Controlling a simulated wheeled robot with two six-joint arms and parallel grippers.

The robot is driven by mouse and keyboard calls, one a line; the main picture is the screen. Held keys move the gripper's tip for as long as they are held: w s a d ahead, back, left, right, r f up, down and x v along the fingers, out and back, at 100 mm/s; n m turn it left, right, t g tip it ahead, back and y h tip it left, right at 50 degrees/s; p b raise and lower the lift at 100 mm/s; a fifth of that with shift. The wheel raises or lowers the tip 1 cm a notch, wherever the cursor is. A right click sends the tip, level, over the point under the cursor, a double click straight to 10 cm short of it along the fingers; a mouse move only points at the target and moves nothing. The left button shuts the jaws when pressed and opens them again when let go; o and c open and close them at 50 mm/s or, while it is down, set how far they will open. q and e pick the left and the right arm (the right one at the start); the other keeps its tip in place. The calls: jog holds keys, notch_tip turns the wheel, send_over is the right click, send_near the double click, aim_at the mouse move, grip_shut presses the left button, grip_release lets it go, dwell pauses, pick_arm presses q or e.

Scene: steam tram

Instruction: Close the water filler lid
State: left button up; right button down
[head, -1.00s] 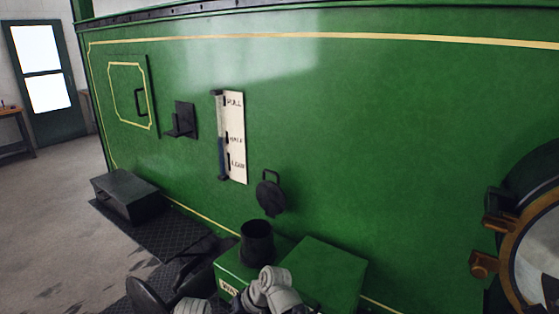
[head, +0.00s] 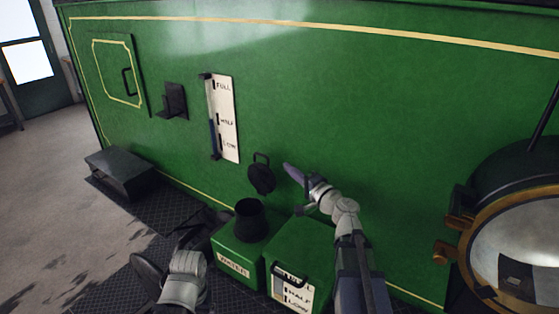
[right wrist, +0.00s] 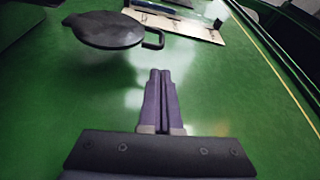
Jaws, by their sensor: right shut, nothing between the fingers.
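The water filler lid (head: 261,177) is a round black disc with a loop handle at its top. It stands raised, in front of the green tank side, above and behind the black filler neck (head: 250,220). The neck's round mouth is uncovered. My right gripper (head: 287,166) is shut and empty, its fingertips just right of the lid with a small gap. In the right wrist view the shut fingers (right wrist: 161,76) point up the green side, and the lid (right wrist: 103,31) is at upper left, apart from them.
The filler rises from a green box marked WATER (head: 236,258). A second green box (head: 300,243) stands beside it. A level gauge (head: 224,118) and a black bracket (head: 173,102) are on the tank side. A brass-rimmed round front (head: 455,250) is at right. A black step (head: 121,174) is at left.

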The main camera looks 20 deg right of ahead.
pick_arm(q)
jog(key=shift+r, duration=0.2)
pick_arm(e)
jog(key=x, duration=0.9)
jog(key=shift+w, duration=0.2)
jog(key=shift+a, duration=0.15)
